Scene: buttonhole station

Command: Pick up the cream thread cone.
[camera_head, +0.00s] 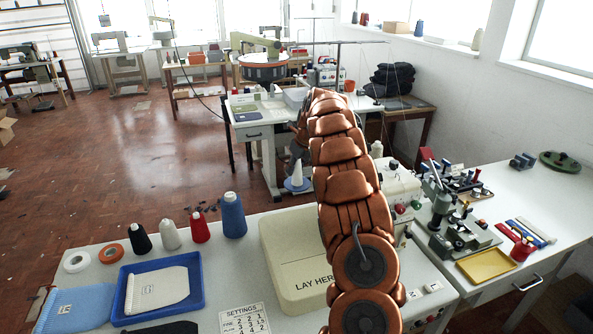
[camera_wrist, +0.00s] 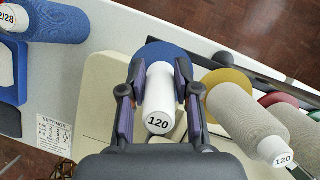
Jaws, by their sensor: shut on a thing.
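In the wrist view my gripper (camera_wrist: 161,80) points down with its two fingers closed on a white thread cone (camera_wrist: 159,98) marked 120, one finger on each side. A blue disc (camera_wrist: 153,52) shows at the cone's base; I cannot tell whether the cone has left it. In the head view this white cone (camera_head: 297,173) shows above the blue disc (camera_head: 298,185), left of my arm, with my gripper (camera_head: 297,152) partly hidden above it. A beige-grey cone (camera_wrist: 250,118), also marked 120, stands on a yellow disc (camera_wrist: 222,80) to the right in the wrist view.
A blue cone (camera_head: 232,215), red cone (camera_head: 200,227), pale grey cone (camera_head: 171,235) and black cone (camera_head: 140,238) stand on the front table. A blue tray (camera_head: 190,304) holds a light fabric piece. Red (camera_wrist: 270,100) and green discs lie beyond the beige-grey cone.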

